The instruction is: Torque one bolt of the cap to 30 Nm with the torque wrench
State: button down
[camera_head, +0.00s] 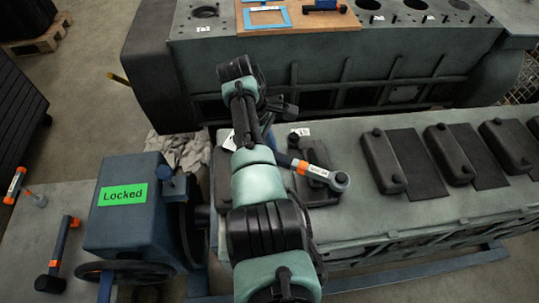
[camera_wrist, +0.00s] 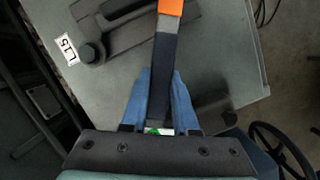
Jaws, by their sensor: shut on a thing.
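The wrench head (camera_head: 340,181) is over the near-left dark cap (camera_head: 318,160) on the grey engine block. I cannot tell whether the head sits on a bolt. In the wrist view the cap (camera_wrist: 125,18) shows one round bolt (camera_wrist: 92,52); the wrench head is out of that view.
More dark caps (camera_head: 385,160) line the block to the right. Another orange-banded tool (camera_head: 62,250) lies on the left table. A second engine block (camera_head: 340,60) stands behind.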

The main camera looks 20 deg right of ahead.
jog(key=shift+w+d+m+b, duration=0.65)
jog(key=shift+d+b, duration=0.3)
jog(key=shift+b, duration=1.65)
jog(key=shift+w, duration=0.1)
jog(key=shift+w+d+m+b, duration=0.15)
jog(key=shift+d+m+b, duration=0.1)
jog(key=shift+b, duration=0.8)
jog(key=shift+w+d+b, duration=0.1)
jog(key=shift+d+b, duration=0.05)
jog(key=shift+b, duration=0.5)
jog(key=shift+r+p, duration=0.1)
jog(key=shift+p, duration=0.3)
jog(key=a+p, duration=0.1)
jog(key=p, duration=0.1)
jog(key=shift+s+p, duration=0.35)
jog(key=shift+a, duration=0.1)
